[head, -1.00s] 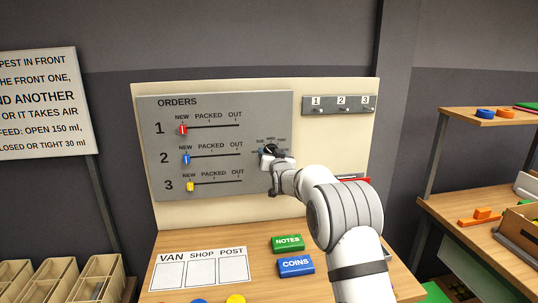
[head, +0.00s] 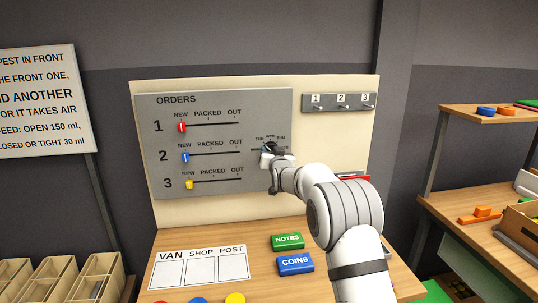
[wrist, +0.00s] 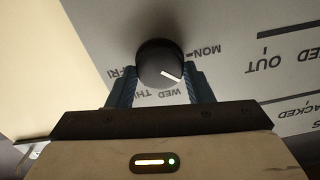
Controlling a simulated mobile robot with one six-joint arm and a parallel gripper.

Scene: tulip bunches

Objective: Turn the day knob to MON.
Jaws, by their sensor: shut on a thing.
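The day knob (wrist: 160,62) is round and black with a white pointer line, on the grey orders panel (head: 215,105). In the wrist view the labels appear upside down: MON right, WED and THU below, FRI left. The pointer aims lower right, between MON and WED, towards a spot the right finger covers; no label is readable there. My gripper (wrist: 163,88) is shut on the knob, one blue-grey finger on each side. In the head view my gripper (head: 270,152) covers most of the knob and part of the labels.
Left of the knob, the panel has three slider rows with red (head: 182,126), blue (head: 186,157) and yellow (head: 190,184) handles. Numbered hooks (head: 340,101) are at upper right. NOTES (head: 288,241) and COINS (head: 295,264) blocks lie on the table below.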

